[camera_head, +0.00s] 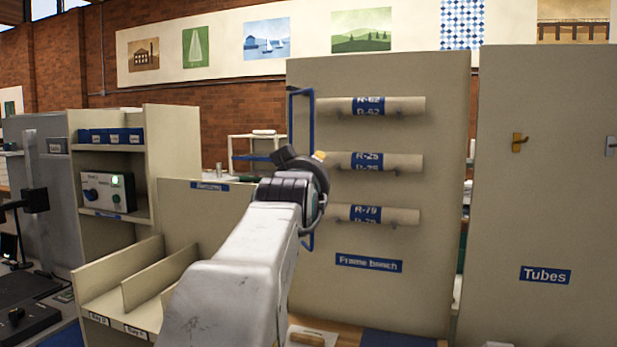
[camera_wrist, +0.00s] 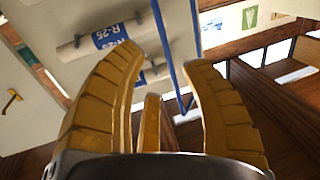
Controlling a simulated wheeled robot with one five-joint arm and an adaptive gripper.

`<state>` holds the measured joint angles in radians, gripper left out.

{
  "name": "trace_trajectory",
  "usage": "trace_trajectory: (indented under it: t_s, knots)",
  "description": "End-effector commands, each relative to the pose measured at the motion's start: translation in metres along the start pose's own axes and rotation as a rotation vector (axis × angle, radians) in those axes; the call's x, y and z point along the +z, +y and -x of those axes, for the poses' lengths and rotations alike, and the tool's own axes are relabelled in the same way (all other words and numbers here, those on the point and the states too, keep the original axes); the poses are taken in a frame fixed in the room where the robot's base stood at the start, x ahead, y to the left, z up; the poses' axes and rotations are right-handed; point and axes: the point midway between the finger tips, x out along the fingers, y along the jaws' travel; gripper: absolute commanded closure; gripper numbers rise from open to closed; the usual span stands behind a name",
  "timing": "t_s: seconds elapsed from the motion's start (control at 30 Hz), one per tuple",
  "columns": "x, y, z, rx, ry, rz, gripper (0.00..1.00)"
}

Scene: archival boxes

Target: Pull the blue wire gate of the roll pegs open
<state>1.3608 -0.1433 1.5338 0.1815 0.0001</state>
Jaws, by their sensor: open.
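The blue wire gate (camera_head: 312,115) stands at the left edge of the beige Frame bench panel, beside the left ends of the rolls. My arm hides part of its lower half. In the wrist view, a blue bar of the gate (camera_wrist: 169,50) shows in the gap between my fingertips. My gripper (camera_wrist: 160,56) is open, with its yellow fingers spread; I cannot tell whether they touch the bar. In the head view, my wrist hides most of the fingers. Three labelled rolls, R-62 (camera_head: 405,106), R-25 (camera_head: 405,162) and R-79 (camera_head: 400,215), lie on the pegs.
The Frame bench panel (camera_head: 390,295) stands behind the rolls, with the Tubes panel (camera_head: 545,220) and its hooks to the right. A beige divided rack (camera_head: 150,265) stands left of my arm. A shelf with a control box (camera_head: 107,193) is farther left.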

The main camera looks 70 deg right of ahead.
Motion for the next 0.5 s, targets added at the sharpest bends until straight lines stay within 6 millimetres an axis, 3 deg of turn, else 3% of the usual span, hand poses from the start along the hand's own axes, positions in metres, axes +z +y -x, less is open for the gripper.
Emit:
trace_trajectory:
  t_s: [0.2, 0.5]
  knots:
    - [0.000, 0.000, 0.018, 0.000, 0.000, 0.000, 0.58]
    - [0.000, 0.000, 0.023, 0.001, -0.001, 0.000, 0.58]
